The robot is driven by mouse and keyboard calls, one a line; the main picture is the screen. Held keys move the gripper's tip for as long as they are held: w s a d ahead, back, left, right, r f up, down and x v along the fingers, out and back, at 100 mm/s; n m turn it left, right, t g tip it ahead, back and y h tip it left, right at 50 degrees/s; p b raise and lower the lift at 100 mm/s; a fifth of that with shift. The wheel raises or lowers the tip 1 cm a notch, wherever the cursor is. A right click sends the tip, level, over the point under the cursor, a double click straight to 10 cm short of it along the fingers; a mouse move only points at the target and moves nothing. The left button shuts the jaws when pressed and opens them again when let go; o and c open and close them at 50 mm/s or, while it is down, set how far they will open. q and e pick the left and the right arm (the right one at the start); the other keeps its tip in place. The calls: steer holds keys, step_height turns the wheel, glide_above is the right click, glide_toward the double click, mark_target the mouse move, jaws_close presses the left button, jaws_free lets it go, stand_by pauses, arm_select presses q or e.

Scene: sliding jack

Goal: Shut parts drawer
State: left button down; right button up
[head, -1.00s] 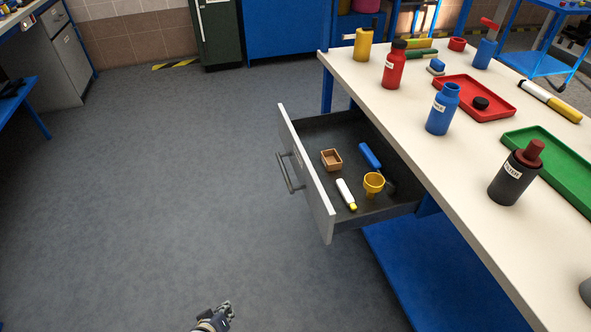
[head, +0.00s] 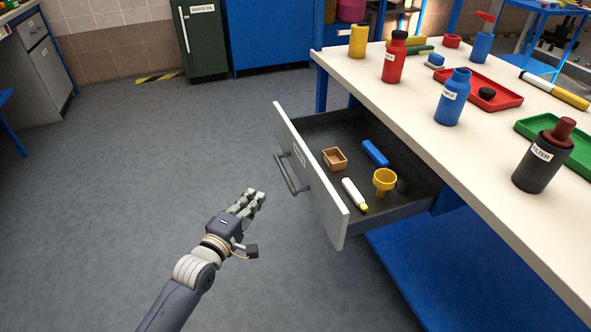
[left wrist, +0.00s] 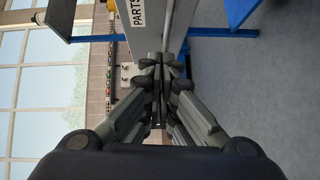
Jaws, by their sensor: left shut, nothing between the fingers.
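The parts drawer (head: 310,181) is pulled out from under the workbench in the head view. Its light grey front has a metal bar handle (head: 290,174). Inside lie a small wooden box (head: 334,158), a blue item (head: 375,153), a white and yellow tube (head: 354,195) and a yellow cup-shaped part (head: 384,181). My left gripper (head: 256,198) is shut and empty, left of the drawer front and apart from it. In the left wrist view its closed fingers (left wrist: 160,85) point at the drawer front (left wrist: 150,30), which bears a "PARTS" label. My right gripper is not in view.
The workbench top (head: 420,125) holds a red bottle (head: 394,58), a blue bottle (head: 453,97), a dark filter bottle (head: 543,156) and a red tray (head: 508,98). A blue lower shelf (head: 440,275) lies below. The floor left of the drawer is clear.

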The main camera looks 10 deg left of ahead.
arm_select(q)
step_height(320, 180, up, 3)
steer(key=b, duration=0.3)
glide_toward(297, 153)
steer(key=shift+w, duration=1.65)
steer(key=shift+w+d+f+t+h, duration=0.2)
steer(key=shift+w+d+t+h, duration=0.1)
steer(key=shift+w+h, duration=0.15)
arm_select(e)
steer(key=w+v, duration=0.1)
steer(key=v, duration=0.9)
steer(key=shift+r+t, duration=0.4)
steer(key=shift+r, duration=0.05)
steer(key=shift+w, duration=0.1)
